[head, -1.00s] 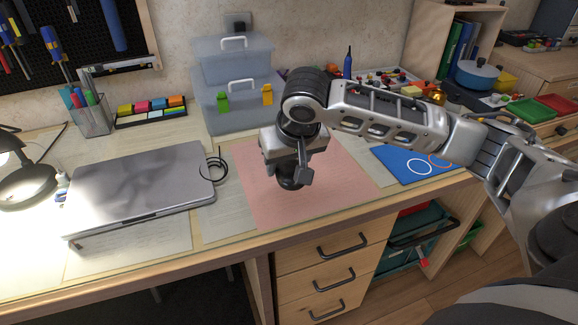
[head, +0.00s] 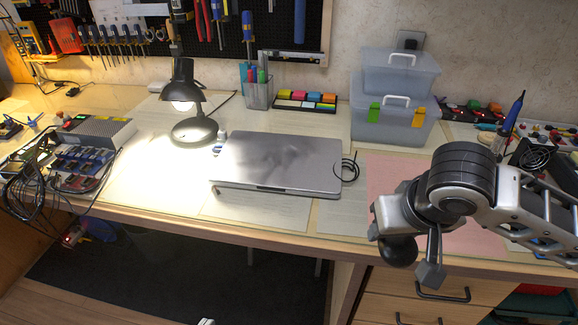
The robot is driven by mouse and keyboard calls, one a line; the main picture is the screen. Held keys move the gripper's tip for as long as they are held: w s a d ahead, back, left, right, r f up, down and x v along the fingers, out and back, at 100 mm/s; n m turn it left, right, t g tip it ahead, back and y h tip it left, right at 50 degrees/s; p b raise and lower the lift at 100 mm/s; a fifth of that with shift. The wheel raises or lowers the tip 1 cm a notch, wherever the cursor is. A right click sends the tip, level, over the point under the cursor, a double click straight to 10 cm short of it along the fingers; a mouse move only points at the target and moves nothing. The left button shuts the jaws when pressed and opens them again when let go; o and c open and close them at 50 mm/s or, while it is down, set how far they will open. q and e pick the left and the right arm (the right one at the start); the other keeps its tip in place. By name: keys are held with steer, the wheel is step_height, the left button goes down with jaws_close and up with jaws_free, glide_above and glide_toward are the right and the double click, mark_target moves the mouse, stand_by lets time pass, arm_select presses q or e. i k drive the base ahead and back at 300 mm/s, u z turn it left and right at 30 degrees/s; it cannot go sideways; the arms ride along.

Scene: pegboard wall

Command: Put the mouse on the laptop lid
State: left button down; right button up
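The closed grey laptop (head: 280,162) lies flat on the desk in the middle of the head view, its lid bare. My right gripper (head: 412,262) comes in from the right and is above the front of the pink mat, to the right of the laptop. A dark rounded thing, which looks like the mouse (head: 397,252), sits at its fingers and moves with it, so it appears held. The hand hides part of it. Only a small pale tip, probably of my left gripper (head: 207,321), shows at the bottom edge; its opening cannot be seen.
A lit desk lamp (head: 194,120) stands left of the laptop. A black cable coil (head: 347,170) lies at its right edge. A pen holder (head: 259,94), a tray of sticky notes (head: 305,102) and clear boxes (head: 392,115) stand behind. Desk in front of the lamp is clear.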

mark_target(279, 157)
steer(key=u, duration=0.8)
steer(key=i, duration=0.9)
steer(key=z, duration=0.2)
